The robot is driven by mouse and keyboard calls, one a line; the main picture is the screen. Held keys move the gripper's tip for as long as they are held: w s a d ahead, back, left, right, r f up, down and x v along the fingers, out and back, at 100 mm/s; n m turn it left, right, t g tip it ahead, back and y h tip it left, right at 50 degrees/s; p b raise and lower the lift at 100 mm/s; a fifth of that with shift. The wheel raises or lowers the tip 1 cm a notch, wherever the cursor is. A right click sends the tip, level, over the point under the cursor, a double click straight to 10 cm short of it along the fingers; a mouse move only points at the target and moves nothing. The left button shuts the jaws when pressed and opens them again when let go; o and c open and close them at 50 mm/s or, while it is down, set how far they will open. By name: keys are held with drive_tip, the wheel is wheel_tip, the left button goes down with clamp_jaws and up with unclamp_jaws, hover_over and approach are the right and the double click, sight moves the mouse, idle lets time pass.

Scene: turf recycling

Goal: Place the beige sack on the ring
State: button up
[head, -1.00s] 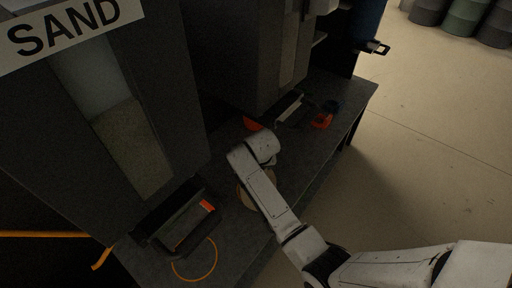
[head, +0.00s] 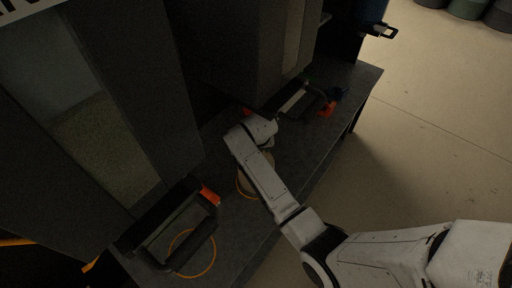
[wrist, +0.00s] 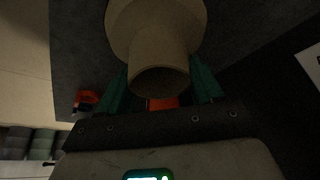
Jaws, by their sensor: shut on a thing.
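The beige sack (wrist: 157,28) fills the top middle of the wrist view, its round neck towards the camera. The green fingers of my gripper (wrist: 160,72) are shut on it from both sides. An orange ring (head: 239,186) shows partly at the sack's lower left, on the dark bench; I cannot tell whether the sack touches the bench. Another orange ring (head: 214,258) lies empty in front, partly behind a dispenser handle.
A dark bench (head: 325,143) runs under two tall dispensers with black handles (head: 175,235). Orange parts sit at the handles, one at the right (head: 328,109). The floor right of the bench is open. Barrels (head: 468,8) stand at the far top right.

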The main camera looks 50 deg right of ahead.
drive_tip(key=shift+f, duration=0.15)
drive_tip(key=o, duration=1.7)
drive_tip(key=shift+c, duration=0.2)
drive_tip(key=shift+r, duration=0.3)
drive_tip(key=s+a+n+y, duration=0.1)
drive_tip(key=s+a+n, duration=0.1)
drive_tip(key=s+a, duration=0.3)
drive_tip(key=s+a+n+g+y+b, duration=0.1)
drive_tip(key=s+a+n, duration=0.2)
drive_tip(key=s, duration=0.9)
drive_tip(key=s+a+n+g, duration=0.1)
drive_tip(key=s+a+n, duration=0.2)
drive_tip(key=s+a, duration=0.4)
drive_tip(key=shift+s+y+b, duration=0.35)
drive_tip(key=shift+s+y, duration=0.05)
drive_tip(key=shift+s, duration=0.8)
